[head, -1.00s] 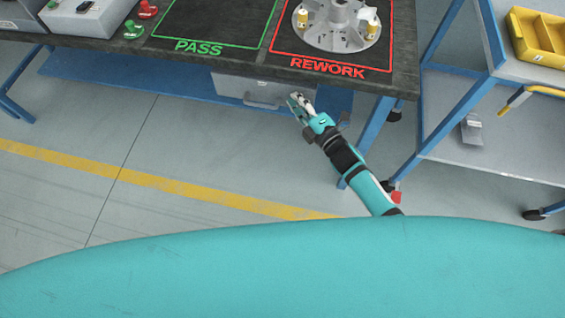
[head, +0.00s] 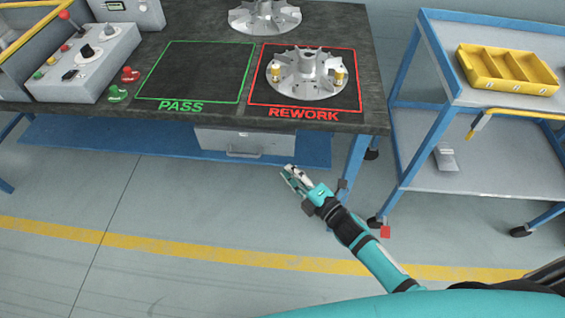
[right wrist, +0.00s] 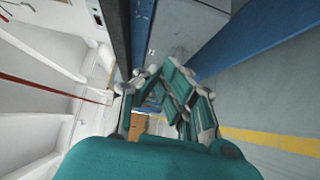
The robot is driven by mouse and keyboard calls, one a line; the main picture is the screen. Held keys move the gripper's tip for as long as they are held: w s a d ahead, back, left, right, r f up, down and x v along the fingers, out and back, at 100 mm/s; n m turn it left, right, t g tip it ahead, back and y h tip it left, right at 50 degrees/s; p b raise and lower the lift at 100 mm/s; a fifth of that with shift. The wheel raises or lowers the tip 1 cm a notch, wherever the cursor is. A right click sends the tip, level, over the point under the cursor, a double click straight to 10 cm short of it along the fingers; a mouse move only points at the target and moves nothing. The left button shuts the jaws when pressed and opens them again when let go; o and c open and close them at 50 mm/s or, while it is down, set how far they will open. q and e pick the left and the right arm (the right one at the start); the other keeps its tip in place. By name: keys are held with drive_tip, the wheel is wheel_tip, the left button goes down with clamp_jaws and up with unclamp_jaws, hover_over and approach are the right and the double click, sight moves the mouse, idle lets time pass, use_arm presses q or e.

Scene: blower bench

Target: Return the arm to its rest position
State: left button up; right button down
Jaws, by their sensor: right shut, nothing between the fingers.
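My right arm reaches in from the lower right of the head view. Its teal and grey gripper (head: 290,174) is in the air in front of the bench, below the level of the bench top and apart from it. The right gripper (right wrist: 172,72) also shows in the right wrist view, with its fingers together and nothing between them. My left arm and gripper are out of view.
A silver finned impeller (head: 305,78) stands in the red REWORK square of the dark bench (head: 215,117). The green PASS square (head: 200,72) is empty. A control box (head: 85,62) stands at left. A blue cart (head: 470,181) with a yellow tray (head: 508,72) stands at right.

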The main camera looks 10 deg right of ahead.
drive_tip(key=s+d+f+m+g+h+p, duration=0.25)
drive_tip(key=s+d+f+m, duration=0.45)
drive_tip(key=f, duration=0.5)
drive_tip(key=s+d+f+m+g+h+p, duration=0.15)
drive_tip(key=s+f+m+g+h, duration=0.3)
drive_tip(key=s+f, duration=0.5)
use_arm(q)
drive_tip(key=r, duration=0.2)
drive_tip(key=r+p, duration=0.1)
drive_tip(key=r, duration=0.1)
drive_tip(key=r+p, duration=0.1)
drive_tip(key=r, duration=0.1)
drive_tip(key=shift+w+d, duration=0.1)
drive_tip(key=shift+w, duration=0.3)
use_arm(e)
drive_tip(key=s+d+f+m+g, duration=0.1)
drive_tip(key=s+f+m+g, duration=0.3)
drive_tip(key=s, duration=0.9)
drive_tip(key=s+d+f+m+g+h, duration=0.1)
drive_tip(key=s+f+m+g, duration=0.3)
drive_tip(key=s+f, duration=0.6)
drive_tip(key=s+m, duration=0.1)
drive_tip(key=s, duration=0.3)
drive_tip(key=shift+s, duration=0.15)
